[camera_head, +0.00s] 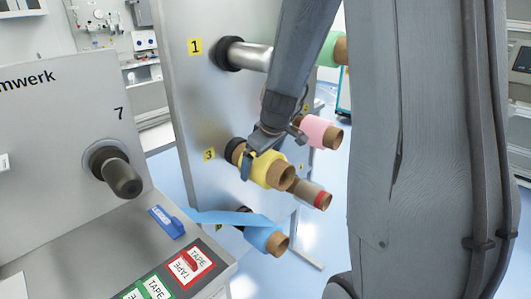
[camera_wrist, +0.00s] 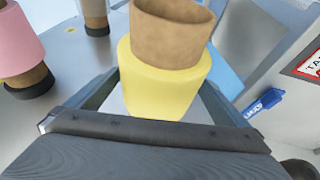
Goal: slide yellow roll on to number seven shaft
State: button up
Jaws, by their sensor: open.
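The yellow roll (camera_head: 262,167) with its brown core is on the shaft by label 3 on the grey panel. In the wrist view the yellow roll (camera_wrist: 163,85) stands between my gripper's two fingers. My gripper (camera_head: 258,152) is open around the roll in the head view; whether the fingers touch it I cannot tell. The number seven shaft (camera_head: 122,178) is a bare dark stub with a rounded end on the left machine, below the printed 7 (camera_head: 119,114). The shaft inside the yellow roll is mostly hidden.
A pink roll (camera_head: 316,131), a grey roll with a red band (camera_head: 312,194) and a blue roll (camera_head: 264,238) sit close around the yellow one. A bare metal shaft (camera_head: 250,57) is by label 1, and a green roll (camera_head: 328,50) is partly behind my arm.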

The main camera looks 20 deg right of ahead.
aim_at(274, 169)
jog(key=shift+x, duration=0.8)
jog(key=shift+r, duration=0.1)
jog(key=c, duration=1.3)
jog(key=shift+c, duration=0.3)
jog(key=shift+r, duration=0.2)
jog(key=shift+s+d, duration=0.1)
jog(key=shift+s, duration=0.05)
jog(key=shift+s+d+b, duration=0.3)
jog(key=shift+s+b, duration=0.25)
jog(key=shift+s, duration=0.2)
jog(key=shift+s+d+b, duration=0.3)
jog(key=shift+s+b, duration=0.3)
jog(key=shift+s, duration=0.1)
jog(key=shift+s+d+b, duration=0.3)
jog(key=shift+s+b, duration=0.25)
jog(key=shift+s, duration=0.2)
jog(key=shift+s, duration=0.1)
